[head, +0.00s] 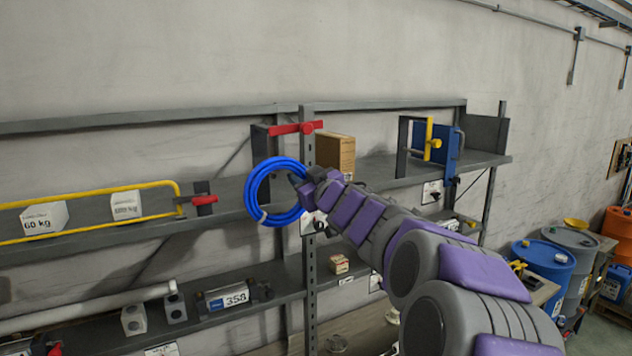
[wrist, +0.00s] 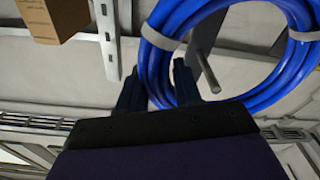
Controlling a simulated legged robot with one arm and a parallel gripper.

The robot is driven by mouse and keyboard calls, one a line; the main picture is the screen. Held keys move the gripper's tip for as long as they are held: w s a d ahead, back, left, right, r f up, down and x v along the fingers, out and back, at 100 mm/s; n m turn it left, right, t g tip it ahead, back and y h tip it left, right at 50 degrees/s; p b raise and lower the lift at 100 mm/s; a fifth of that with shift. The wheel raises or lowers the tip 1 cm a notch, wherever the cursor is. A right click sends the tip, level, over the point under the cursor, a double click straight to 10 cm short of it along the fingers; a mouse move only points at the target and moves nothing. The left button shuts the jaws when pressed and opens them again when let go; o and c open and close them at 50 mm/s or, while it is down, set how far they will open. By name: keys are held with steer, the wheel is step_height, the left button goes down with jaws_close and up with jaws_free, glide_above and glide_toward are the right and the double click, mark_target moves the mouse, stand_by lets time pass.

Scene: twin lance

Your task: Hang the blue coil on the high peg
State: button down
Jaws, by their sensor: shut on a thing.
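The blue coil (head: 250,190) hangs as an upright ring at the end of my arm, in front of the shelving. My gripper (head: 300,187) is shut on the ring's right side. In the wrist view my gripper (wrist: 159,85) has its dark fingers on either side of the blue coil (wrist: 153,65), which carries pale bands. A grey metal peg (wrist: 207,73) sticks out from a dark upright plate and appears within the ring's opening. I cannot tell whether it passes through the ring. In the head view that peg is not clearly visible.
A red bar (head: 296,129) sits above the coil by a shelf post (head: 309,260). A cardboard box (head: 336,153) stands right of it. A yellow bar (head: 429,139) and blue panel (head: 450,147) are further right. A yellow rail (head: 90,193) runs left.

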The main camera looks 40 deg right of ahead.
steer(key=a, duration=0.2)
steer(key=w, duration=0.1)
steer(key=shift+a+r, duration=0.25)
steer(key=shift+a, duration=0.15)
steer(key=shift+w+f, duration=0.1)
steer(key=w+d, duration=0.1)
steer(key=w+d+f, duration=0.1)
steer(key=w, duration=0.1)
steer(key=w+d, duration=0.1)
steer(key=shift+w+d+f, duration=0.1)
steer(key=shift+w+f, duration=0.05)
steer(key=shift+f, duration=0.1)
steer(key=c, duration=0.9)
jaws_free()
steer(key=shift+w, duration=0.1)
steer(key=shift+o, duration=0.9)
steer(key=shift+d, duration=0.35)
steer(key=v, duration=1.7)
steer(key=shift+s+b, duration=0.25)
steer(key=shift+b, duration=0.15)
